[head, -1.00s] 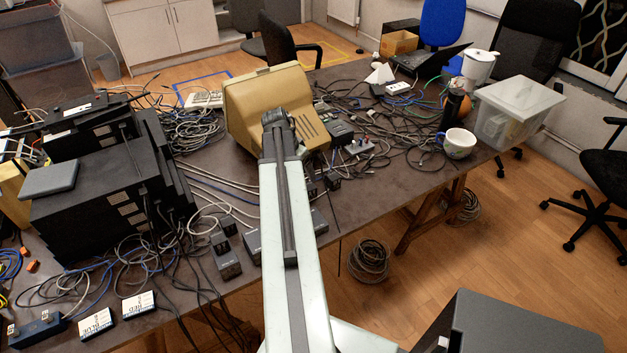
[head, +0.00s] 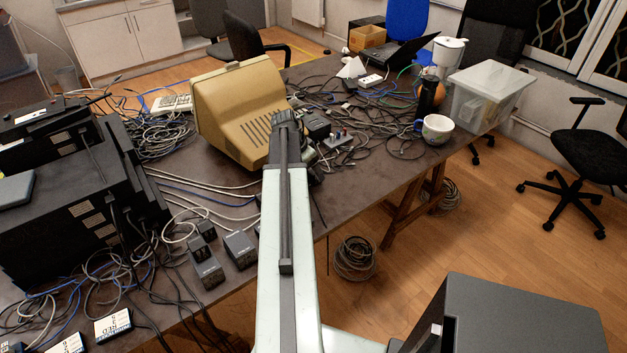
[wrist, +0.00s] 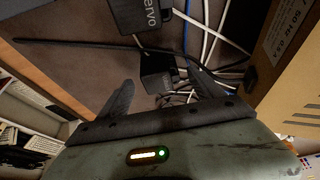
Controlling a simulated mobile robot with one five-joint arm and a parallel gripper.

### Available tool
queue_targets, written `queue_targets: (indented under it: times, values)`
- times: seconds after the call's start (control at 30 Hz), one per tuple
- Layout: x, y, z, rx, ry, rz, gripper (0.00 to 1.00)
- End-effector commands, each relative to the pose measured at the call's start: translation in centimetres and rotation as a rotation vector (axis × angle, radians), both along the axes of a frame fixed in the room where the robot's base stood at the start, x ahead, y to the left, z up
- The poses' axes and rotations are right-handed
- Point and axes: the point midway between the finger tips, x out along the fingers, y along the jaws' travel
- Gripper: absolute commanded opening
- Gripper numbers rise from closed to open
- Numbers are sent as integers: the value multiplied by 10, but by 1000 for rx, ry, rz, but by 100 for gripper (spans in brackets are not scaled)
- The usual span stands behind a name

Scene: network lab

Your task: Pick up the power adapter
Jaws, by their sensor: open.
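Several black power adapters lie on the dark table in the head view; one adapter (head: 206,268) and another adapter (head: 240,248) sit left of my arm. I cannot tell which one the task means. In the wrist view, a dark adapter (wrist: 158,80) shows between the fingers of my gripper (wrist: 160,74), its lower part close to the gripper's edge. A larger adapter with white lettering (wrist: 143,14) is at the top, beyond the fingertips. My gripper is open, with nothing held between its fingers. In the head view my own arm hides the gripper.
A beige monitor (head: 228,110) stands just left of my arm's end. Black network boxes (head: 80,205) fill the left. Loose cables (wrist: 205,35) run around the adapters. A mug (head: 437,130) and a clear bin (head: 488,100) stand near the right table edge.

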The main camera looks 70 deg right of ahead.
Motion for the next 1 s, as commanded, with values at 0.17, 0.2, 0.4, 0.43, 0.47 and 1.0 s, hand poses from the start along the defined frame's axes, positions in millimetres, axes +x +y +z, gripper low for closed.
queue_targets:
  times: [0.17,0.2,0.4,0.43,0.47,1.0]
  values:
    - [-3,-6,-19,0,0,2,76]
    - [-3,-6,-18,0,0,2,76]
    - [-3,-6,-17,0,0,2,51]
    - [-3,-6,-17,0,0,2,43]
    - [-3,-6,-17,0,0,2,35]
    - [-2,-5,2,0,0,3,3]
